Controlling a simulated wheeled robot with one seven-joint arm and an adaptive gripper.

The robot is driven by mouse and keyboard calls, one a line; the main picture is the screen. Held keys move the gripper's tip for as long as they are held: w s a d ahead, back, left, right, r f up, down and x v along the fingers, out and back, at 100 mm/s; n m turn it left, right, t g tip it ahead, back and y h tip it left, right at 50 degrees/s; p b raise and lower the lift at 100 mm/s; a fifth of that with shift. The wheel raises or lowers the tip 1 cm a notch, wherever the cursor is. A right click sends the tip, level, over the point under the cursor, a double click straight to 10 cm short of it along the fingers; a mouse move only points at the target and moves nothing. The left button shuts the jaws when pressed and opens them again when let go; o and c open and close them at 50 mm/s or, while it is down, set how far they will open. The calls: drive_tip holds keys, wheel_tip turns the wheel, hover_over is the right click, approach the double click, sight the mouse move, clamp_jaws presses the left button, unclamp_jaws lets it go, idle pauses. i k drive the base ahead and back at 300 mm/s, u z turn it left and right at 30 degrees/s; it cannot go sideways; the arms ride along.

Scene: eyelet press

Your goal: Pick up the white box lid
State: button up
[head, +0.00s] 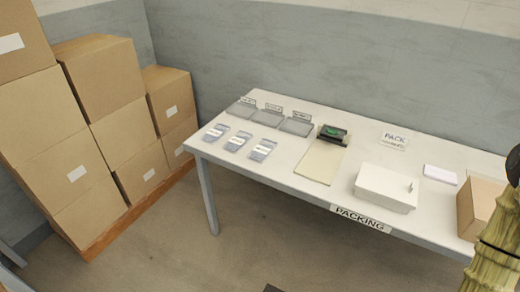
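A white box (383,192) stands on the front part of the white table in the head view, right of the middle. Its flat white top, the lid (380,182), appears to be on the box, with a small upright grey handle (410,186) near its right end. Part of my arm, yellowish with black pieces, shows at the right edge, apart from the white box. The fingertips of my gripper are not in view, so I cannot see whether it is open or holds anything.
A cardboard box (478,207) stands right of the white box, and a thin white block (440,174) lies behind it. A beige board (320,166) with a dark device (333,134) lies left.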

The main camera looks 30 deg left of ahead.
sight(400, 190)
drive_tip(key=k, duration=0.5)
drive_tip(key=z, duration=1.05)
drive_tip(key=i, duration=0.8)
drive_tip(key=u, duration=2.1)
